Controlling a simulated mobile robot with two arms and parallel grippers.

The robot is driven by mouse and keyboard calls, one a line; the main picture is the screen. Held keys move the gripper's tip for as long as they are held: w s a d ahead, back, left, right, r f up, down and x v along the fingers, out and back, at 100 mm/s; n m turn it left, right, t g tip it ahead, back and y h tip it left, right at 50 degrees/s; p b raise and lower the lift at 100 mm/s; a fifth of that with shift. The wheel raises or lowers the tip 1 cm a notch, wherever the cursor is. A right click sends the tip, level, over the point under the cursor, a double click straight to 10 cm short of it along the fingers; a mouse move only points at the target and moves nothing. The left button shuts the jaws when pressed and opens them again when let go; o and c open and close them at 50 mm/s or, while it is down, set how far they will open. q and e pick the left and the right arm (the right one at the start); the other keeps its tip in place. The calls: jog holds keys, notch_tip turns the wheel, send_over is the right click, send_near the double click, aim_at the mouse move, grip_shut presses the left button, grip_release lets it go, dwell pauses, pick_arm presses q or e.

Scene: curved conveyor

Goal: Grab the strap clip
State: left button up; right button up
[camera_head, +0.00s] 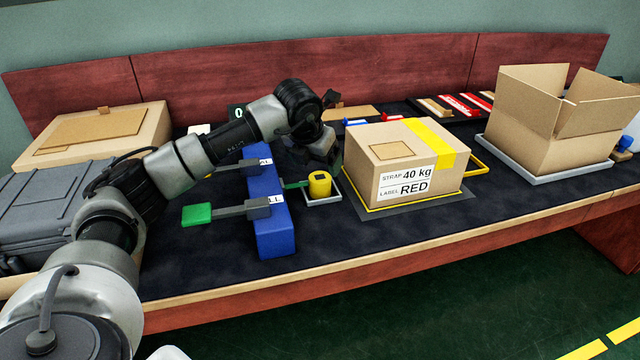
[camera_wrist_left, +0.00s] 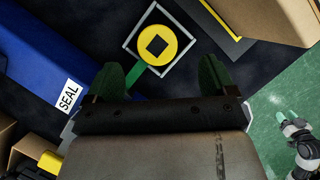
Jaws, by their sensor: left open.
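A yellow round piece with a dark square in its top, which I take for the strap clip, sits in a small grey-rimmed tray; it shows in the head view (camera_head: 320,184) and the wrist view (camera_wrist_left: 157,44). A thin green bar runs from the blue block to it. My left gripper (camera_head: 326,158) is just above and behind it in the head view. In the wrist view my left gripper (camera_wrist_left: 168,78) is open and empty, its green fingertips apart, with the yellow piece beyond them. A small part of what looks like my right arm (camera_wrist_left: 302,140) shows low at the right.
The long blue block (camera_head: 272,215) with grey levers and a green tab (camera_head: 197,214) stands left of the tray. A strapped carton (camera_head: 403,165) stands close on the right. An open box (camera_head: 555,125) is farther right, a grey case (camera_head: 45,210) at the left.

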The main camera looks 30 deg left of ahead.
aim_at(320, 177)
pick_arm(q)
jog(key=b+x, duration=0.1)
jog(key=x, duration=0.6)
jog(key=shift+s+a, duration=0.1)
jog(key=shift+a, duration=0.1)
pick_arm(e)
notch_tip(320, 177, up, 4)
jog(key=shift+f, duration=0.25)
pick_arm(q)
jog(key=c, duration=0.9)
jog(key=shift+r, duration=0.1)
jog(key=shift+c, duration=0.8)
jog(key=shift+r, duration=0.1)
